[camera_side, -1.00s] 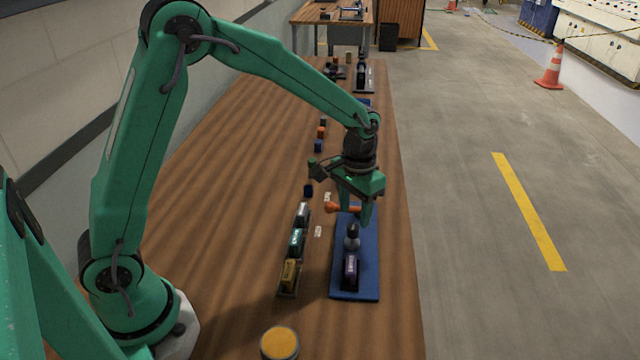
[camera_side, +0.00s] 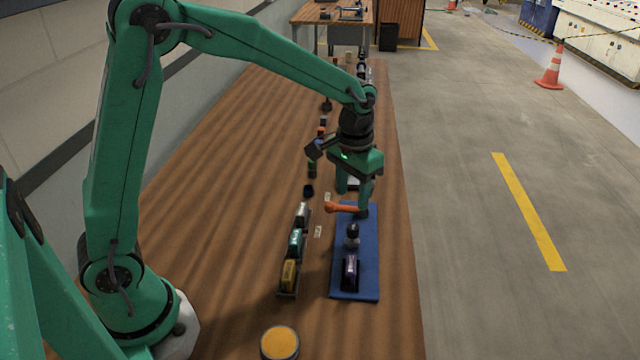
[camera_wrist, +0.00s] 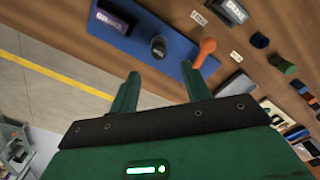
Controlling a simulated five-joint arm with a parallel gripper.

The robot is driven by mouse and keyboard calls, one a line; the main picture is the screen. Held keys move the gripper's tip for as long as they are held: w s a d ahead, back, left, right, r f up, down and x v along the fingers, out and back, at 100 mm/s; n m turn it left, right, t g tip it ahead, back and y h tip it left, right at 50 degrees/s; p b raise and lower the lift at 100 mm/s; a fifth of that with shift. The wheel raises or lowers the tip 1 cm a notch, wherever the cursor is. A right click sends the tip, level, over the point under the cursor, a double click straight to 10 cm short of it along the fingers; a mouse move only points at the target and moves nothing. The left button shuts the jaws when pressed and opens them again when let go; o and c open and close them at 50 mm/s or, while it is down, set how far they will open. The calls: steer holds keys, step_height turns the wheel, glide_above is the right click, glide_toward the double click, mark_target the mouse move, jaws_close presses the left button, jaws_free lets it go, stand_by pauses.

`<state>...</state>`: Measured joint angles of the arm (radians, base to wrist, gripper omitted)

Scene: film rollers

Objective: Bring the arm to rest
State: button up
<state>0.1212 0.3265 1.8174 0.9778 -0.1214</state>
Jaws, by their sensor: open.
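My gripper (camera_side: 353,190) is open and empty above the far end of the blue mat (camera_side: 367,284). Its two green fingers also show apart in the wrist view (camera_wrist: 164,84). An orange-handled tool (camera_side: 342,208) lies by the far end of the mat, close to the fingers in the side view.
Left of the mat, a rack holds white (camera_side: 302,214), teal (camera_side: 295,243) and yellow (camera_side: 289,274) canisters. A round yellow-topped jar (camera_side: 279,343) stands at the near edge. Several small items line the table beyond my gripper. The wide left part of the wooden table (camera_side: 220,200) is clear.

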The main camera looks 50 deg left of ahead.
steer(key=s+a+r+t, duration=0.2)
steer(key=s+r, duration=0.3)
steer(key=s, duration=0.5)
steer(key=s+a+r+t, duration=0.3)
steer(key=s+r, duration=0.2)
steer(key=s, duration=0.6)
steer(key=shift+s+a+r, duration=0.15)
steer(key=shift+s+r, duration=0.1)
steer(key=shift+r, duration=0.1)
